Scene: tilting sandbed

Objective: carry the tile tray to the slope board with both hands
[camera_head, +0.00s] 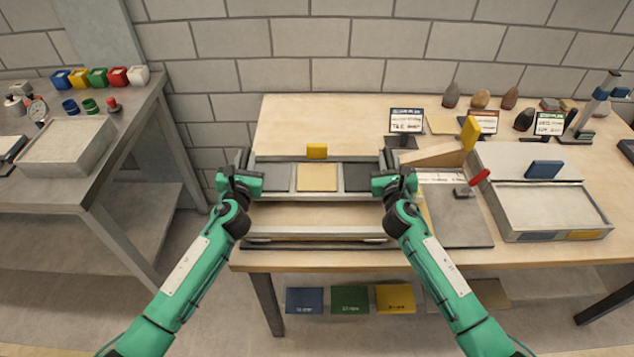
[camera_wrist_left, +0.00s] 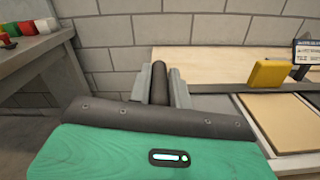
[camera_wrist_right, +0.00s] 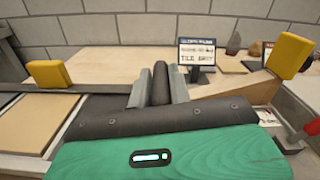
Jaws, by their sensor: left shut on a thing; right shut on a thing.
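The tile tray (camera_head: 318,197) is a pale shallow tray with a light tan tile (camera_head: 317,177) between two dark tiles, near the left end of the wooden table. A yellow block (camera_head: 317,151) stands at its back rim. My left gripper (camera_head: 238,172) is shut on the dark bar handle at the tray's left end, and the bar shows between its fingers in the left wrist view (camera_wrist_left: 160,84). My right gripper (camera_head: 392,172) is shut on the matching handle (camera_wrist_right: 160,83) at the right end. The tray looks level. A grey board (camera_head: 458,225) with a red-handled lever (camera_head: 479,178) lies to its right; I cannot tell if this is the slope board.
A grey-railed frame (camera_head: 318,237) lies at the table's front edge below the tray. A sign (camera_head: 406,121) stands behind right. A pale sand box (camera_head: 550,207) with a blue block (camera_head: 544,168) sits far right. Bare tabletop (camera_head: 320,115) lies behind the tray.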

